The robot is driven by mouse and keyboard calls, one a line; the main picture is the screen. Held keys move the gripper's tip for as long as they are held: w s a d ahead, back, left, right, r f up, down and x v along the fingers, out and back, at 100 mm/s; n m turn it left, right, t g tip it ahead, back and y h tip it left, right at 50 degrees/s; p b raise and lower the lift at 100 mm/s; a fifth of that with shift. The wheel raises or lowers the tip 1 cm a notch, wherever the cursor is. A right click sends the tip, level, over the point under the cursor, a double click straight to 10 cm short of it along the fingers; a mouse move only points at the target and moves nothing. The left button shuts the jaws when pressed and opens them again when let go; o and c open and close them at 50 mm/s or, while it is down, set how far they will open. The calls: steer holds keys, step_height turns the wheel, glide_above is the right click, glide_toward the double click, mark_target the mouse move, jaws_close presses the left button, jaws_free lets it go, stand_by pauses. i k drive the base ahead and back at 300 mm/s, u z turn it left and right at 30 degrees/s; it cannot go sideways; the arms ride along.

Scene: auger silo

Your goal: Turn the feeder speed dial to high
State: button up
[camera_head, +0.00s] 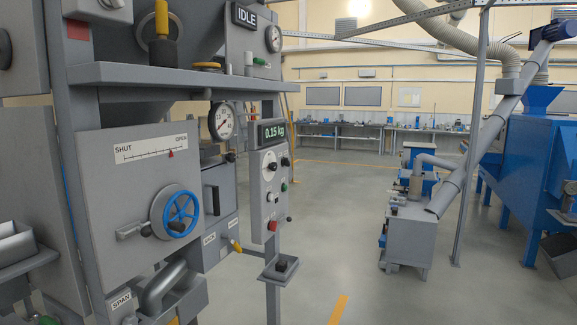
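A grey control panel (257,190) stands on a post near the middle of the view, with a display (272,132) on top reading 0.15 kg. A round white dial face (269,168) and a black knob (285,161) are on the panel. Their markings are too small to read, so I cannot tell which is the feeder speed dial or where it points. Below them are a green button (284,187), a small white part (271,197) and a red button (273,226). My gripper is not in view.
At left, a grey box has a blue handwheel (178,213) and a SHUT/OPEN scale (151,149) with its red pointer near OPEN. A small tray (281,270) juts out below the panel. A pole (474,140) and blue machine (530,165) stand right. The middle floor is clear.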

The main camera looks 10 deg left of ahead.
mark_target(273, 166)
steer(key=u, duration=0.05)
steer(key=i, duration=1.45)
steer(key=u, duration=0.75)
steer(key=i, duration=0.55)
steer(key=u, duration=0.8)
steer(key=i, duration=0.5)
steer(key=u, duration=0.3)
